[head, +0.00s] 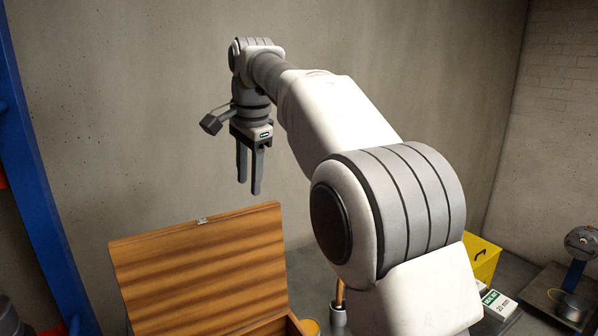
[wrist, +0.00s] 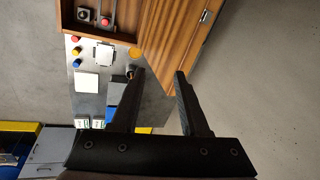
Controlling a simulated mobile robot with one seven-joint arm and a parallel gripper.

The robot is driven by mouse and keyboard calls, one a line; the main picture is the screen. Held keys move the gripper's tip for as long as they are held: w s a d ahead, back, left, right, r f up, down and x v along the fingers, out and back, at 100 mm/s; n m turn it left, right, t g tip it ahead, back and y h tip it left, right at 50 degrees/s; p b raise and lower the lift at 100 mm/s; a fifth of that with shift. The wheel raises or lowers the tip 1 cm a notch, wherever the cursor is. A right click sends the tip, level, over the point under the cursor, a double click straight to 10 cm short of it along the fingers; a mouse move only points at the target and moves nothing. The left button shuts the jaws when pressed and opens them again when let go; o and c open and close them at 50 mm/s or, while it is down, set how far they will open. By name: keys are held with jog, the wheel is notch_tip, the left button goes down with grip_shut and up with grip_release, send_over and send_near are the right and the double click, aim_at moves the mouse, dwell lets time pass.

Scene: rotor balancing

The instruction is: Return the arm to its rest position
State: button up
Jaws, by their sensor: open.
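My gripper (head: 250,188) hangs pointing down at the end of my raised arm, in front of the grey wall. Its two fingers are apart and nothing is between them. In the wrist view my gripper (wrist: 160,75) also shows open and empty, with the floor and the bench far beyond the fingertips. In the head view it is above and apart from the open wooden lid. My arm hides much of the bench in the head view.
A wooden box with its lid (head: 200,272) raised stands below my gripper; the box also shows in the wrist view (wrist: 125,36). A blue post (head: 45,190) rises at the left.

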jog(key=s+d+f+n+t+b, duration=0.2)
jog(key=s+d+f+n+b, duration=0.15)
jog(key=s+d, duration=1.1)
jog(key=s+d+f+n+b, duration=0.1)
jog(key=s+d+f+n, duration=0.1)
jog(key=s+d+f, duration=0.3)
jog(key=s+d+f+n+t+h+b, duration=0.1)
jog(key=s+d+f+n, duration=0.2)
jog(key=s+f, duration=0.7)
jog(key=shift+s+d+n, duration=0.3)
jog(key=shift+d+n, duration=0.05)
jog(key=shift+d, duration=0.5)
jog(key=shift+a+f, duration=0.1)
